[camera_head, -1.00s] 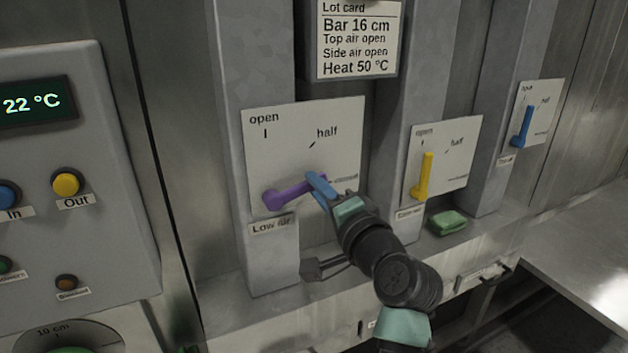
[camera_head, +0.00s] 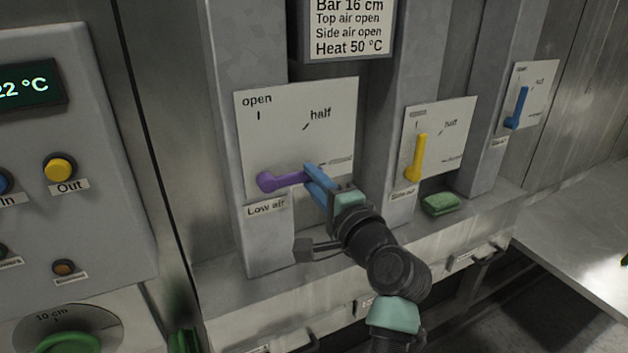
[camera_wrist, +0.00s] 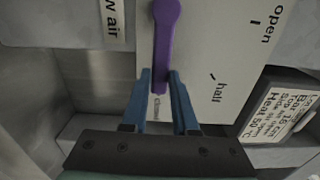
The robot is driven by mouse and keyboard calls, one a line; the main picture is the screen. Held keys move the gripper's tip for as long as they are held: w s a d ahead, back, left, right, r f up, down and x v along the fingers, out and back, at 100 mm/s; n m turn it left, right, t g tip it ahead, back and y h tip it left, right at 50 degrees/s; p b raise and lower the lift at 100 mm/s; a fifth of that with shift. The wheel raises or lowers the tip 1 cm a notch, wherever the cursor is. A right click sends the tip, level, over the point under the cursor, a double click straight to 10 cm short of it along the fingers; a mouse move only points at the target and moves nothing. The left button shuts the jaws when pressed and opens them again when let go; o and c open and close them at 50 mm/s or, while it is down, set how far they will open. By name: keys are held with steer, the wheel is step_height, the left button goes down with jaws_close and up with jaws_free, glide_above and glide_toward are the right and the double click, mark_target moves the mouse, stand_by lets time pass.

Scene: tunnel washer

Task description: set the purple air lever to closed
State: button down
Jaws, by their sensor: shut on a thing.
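The purple lever (camera_head: 285,181) is on the white plate labelled "Low air", with "open" at the top and "half" at the upper right. It points right and slightly up from its round hub, toward the lowest mark. My gripper (camera_head: 314,177) has its blue fingers at the lever's free end. In the wrist view, the purple lever (camera_wrist: 163,45) runs from the top edge down between the two blue fingertips (camera_wrist: 160,78), which are shut around its end.
A yellow lever (camera_head: 419,158) and a blue lever (camera_head: 517,108) stand near upright on plates to the right. A lot card (camera_head: 348,28) hangs above. A green block (camera_head: 441,203) lies on the ledge. A button panel (camera_head: 70,140) is at the left.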

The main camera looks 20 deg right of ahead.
steer(key=c, duration=0.7)
jaws_free()
steer(key=s+b, duration=0.1)
steer(key=s, duration=0.3)
steer(key=s+b, duration=0.2)
steer(key=s, duration=0.2)
steer(key=s+b, duration=0.1)
steer(key=s, duration=0.4)
steer(key=shift+d+b, duration=0.25)
steer(key=shift+b, duration=0.1)
